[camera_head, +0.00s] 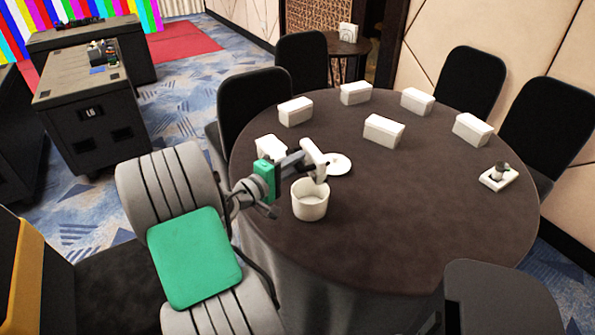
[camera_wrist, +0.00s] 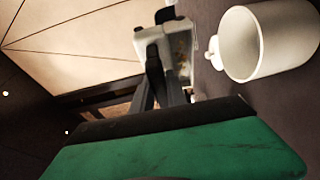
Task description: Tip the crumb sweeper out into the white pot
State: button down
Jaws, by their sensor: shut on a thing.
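The white pot (camera_head: 310,203) stands upright and open on the round dark table. My gripper (camera_head: 300,161) is shut on the crumb sweeper (camera_head: 314,158), a small white piece held tilted above the pot's back rim. In the wrist view, my gripper's dark fingers (camera_wrist: 156,75) close on the sweeper (camera_wrist: 178,52), whose hollow side shows a brownish speckled patch, perhaps crumbs. The pot also shows in the wrist view (camera_wrist: 243,45), beside the sweeper, with a small knob or lug on its side. The pot's floor is hidden in the head view.
A white round plate or lid (camera_head: 339,164) lies just behind the pot. A white container (camera_head: 270,148) stands left behind my gripper. Several white boxes (camera_head: 384,131) line the back, and a small tray (camera_head: 498,178) sits right. The table's front right is clear.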

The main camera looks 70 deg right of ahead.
jog(key=shift+w+a+f+h+b, duration=0.1)
jog(key=shift+f+h+b, duration=0.4)
jog(key=shift+b, duration=1.8)
jog(key=b, duration=0.5)
jog(key=shift+w+f+n+g+b, duration=0.2)
jog(key=shift+f+n+g+b, duration=0.1)
jog(key=shift+b, duration=0.1)
jog(key=b, duration=0.7)
jog(key=shift+s+a+h, duration=0.1)
jog(key=shift+h, duration=0.3)
jog(key=n+h+b, duration=0.1)
jog(key=b, duration=0.7)
jog(key=shift+a+f+g, duration=0.1)
jog(key=shift+f+g, duration=0.3)
jog(key=shift+f+h+b, duration=0.1)
jog(key=shift+h+b, duration=0.2)
jog(key=shift+b, duration=0.3)
jog(key=b, duration=0.3)
jog(key=n+h+b, duration=0.1)
jog(key=b, duration=0.2)
jog(key=shift+w+a+f+h, duration=0.2)
jog(key=shift+w+f+h, duration=0.05)
jog(key=shift+w+h, duration=0.05)
jog(key=shift+r, duration=0.15)
